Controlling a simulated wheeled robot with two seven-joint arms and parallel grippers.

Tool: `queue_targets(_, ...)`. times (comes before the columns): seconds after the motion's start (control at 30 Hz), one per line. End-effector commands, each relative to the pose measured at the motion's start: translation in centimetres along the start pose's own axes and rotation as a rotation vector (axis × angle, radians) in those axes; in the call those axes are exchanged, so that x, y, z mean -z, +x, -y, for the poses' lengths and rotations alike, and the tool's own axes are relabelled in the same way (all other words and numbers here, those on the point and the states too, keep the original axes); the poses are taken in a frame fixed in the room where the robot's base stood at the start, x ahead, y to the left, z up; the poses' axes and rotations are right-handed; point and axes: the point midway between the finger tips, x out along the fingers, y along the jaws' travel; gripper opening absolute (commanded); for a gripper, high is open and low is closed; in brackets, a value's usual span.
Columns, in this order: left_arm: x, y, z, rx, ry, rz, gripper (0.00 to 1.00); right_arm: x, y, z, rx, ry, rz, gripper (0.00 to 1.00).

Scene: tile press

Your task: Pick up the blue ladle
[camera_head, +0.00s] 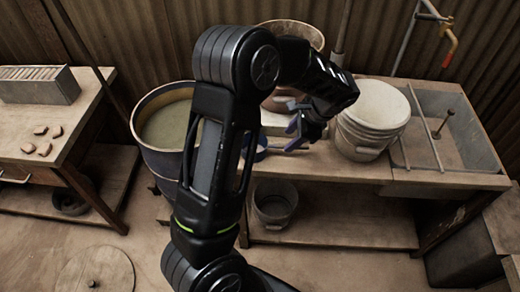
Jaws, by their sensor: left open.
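The blue ladle (260,154) is partly visible on the bench, just right of my upright arm link. My arm hides part of it, and a thin blue length seems to run right from it below the gripper. My left gripper (306,130) reaches over the bench from above, open, with its fingers pointing down close to the blue handle. I cannot tell whether the fingers are around the handle or only above it. My right gripper does not show.
A grey bucket (274,203) sits on the lower shelf. A wooden table (75,110) is at far left.

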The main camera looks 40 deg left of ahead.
Motion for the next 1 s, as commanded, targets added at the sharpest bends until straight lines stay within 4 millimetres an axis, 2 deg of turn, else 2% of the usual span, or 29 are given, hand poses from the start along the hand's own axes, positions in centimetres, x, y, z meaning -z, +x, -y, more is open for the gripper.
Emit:
queue_targets(0.13, -0.1, 1.3, -0.1, -0.003, 0.0, 0.002, 0.46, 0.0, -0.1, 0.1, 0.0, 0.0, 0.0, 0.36)
queue_targets(0.47, 0.0, 1.6, 0.0, -0.001, 0.001, 0.001, 0.46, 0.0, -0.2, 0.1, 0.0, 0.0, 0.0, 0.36)
queue_targets(0.57, 0.0, 2.5, 0.0, -0.003, 0.002, 0.003, 0.46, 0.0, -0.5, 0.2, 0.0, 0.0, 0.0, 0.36)
queue_targets(0.8, 0.2, 5.9, 0.1, -0.003, 0.001, 0.002, 0.46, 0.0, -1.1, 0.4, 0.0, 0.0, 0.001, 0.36)
queue_targets(1.0, 0.3, 6.6, 0.1, -0.001, 0.001, 0.0, 0.46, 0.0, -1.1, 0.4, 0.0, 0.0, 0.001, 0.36)
